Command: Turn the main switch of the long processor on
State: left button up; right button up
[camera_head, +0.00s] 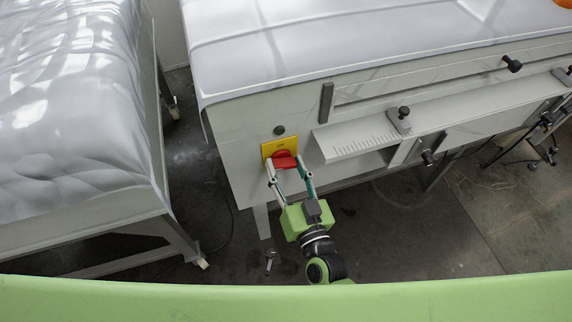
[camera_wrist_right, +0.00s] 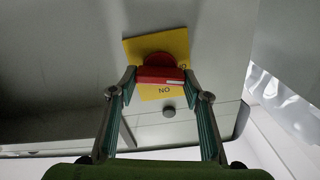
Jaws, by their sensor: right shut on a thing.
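The main switch is a red knob (camera_head: 283,160) on a yellow plate (camera_head: 268,149), mounted on the front panel of the long processor (camera_head: 235,125). My right gripper (camera_head: 287,166) reaches up to it from below, its fingers on either side of the knob. In the wrist view the red knob (camera_wrist_right: 160,75) sits between the fingertips of my right gripper (camera_wrist_right: 160,80), its grip bar lying across the picture. The yellow plate (camera_wrist_right: 150,95) looks tilted there, with upside-down lettering beside the knob. My left gripper is not in view.
A small dark round button (camera_head: 279,130) is just above the yellow plate. A grey ledge with a scale (camera_head: 352,140) juts out to the right of the switch. A second covered table (camera_head: 75,110) stands at the left, with a floor gap between. A green edge (camera_head: 290,300) crosses the bottom.

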jog(key=m+p, duration=0.1)
jog(key=m, duration=0.2)
jog(key=shift+m, duration=0.3)
jog(key=m, duration=0.3)
jog(key=shift+d+f+m, duration=0.1)
jog(key=shift+m, duration=0.2)
jog(key=m, duration=0.3)
jog(key=shift+f+m, duration=0.1)
jog(key=shift+m, duration=0.3)
jog(key=shift+m+b, duration=0.35)
jog(key=shift+m, duration=1.55)
jog(key=o, duration=1.1)
